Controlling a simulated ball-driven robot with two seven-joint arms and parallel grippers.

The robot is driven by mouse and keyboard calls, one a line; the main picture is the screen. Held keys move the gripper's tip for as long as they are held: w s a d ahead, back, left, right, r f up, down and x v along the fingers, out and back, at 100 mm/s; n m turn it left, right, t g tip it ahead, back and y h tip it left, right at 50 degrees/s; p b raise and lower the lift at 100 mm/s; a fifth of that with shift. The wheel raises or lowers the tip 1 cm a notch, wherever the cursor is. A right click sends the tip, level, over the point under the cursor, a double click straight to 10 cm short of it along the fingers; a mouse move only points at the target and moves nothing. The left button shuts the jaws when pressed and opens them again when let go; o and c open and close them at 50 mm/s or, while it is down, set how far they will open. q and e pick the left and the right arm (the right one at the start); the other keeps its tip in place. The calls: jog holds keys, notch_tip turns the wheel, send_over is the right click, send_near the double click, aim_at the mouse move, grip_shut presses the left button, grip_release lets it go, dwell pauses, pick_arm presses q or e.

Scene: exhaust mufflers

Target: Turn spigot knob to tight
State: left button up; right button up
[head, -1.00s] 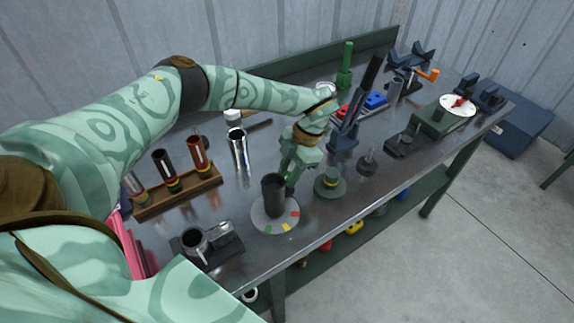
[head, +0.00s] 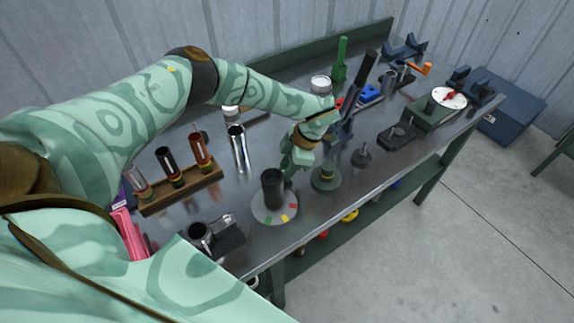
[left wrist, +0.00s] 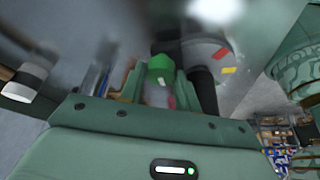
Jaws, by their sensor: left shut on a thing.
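A dark upright cylinder (head: 272,187) stands on a round grey disc (head: 262,214) near the table's front edge. The disc has green, yellow and red marks and also shows in the left wrist view (left wrist: 208,52). My left gripper (head: 288,178) reaches down just behind and right of the cylinder. In the left wrist view my left gripper (left wrist: 162,88) is shut on a small piece with a bright green top, seemingly the spigot knob (left wrist: 159,66), beside the cylinder. Its lower part is hidden between the fingers. My right gripper is out of view.
A green round-based piece (head: 326,178) stands close right of the disc. A metal cylinder (head: 238,148) and a wooden rack (head: 182,190) of tubes stand left. A dark fixture (head: 216,237) is at the front left. More fixtures fill the right end.

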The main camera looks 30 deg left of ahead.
pick_arm(q)
jog(key=o, duration=1)
jog(key=shift+c, duration=0.2)
jog(key=v, duration=1.6)
jog(key=shift+p, duration=0.45)
jog(key=shift+w+d+r, duration=0.1)
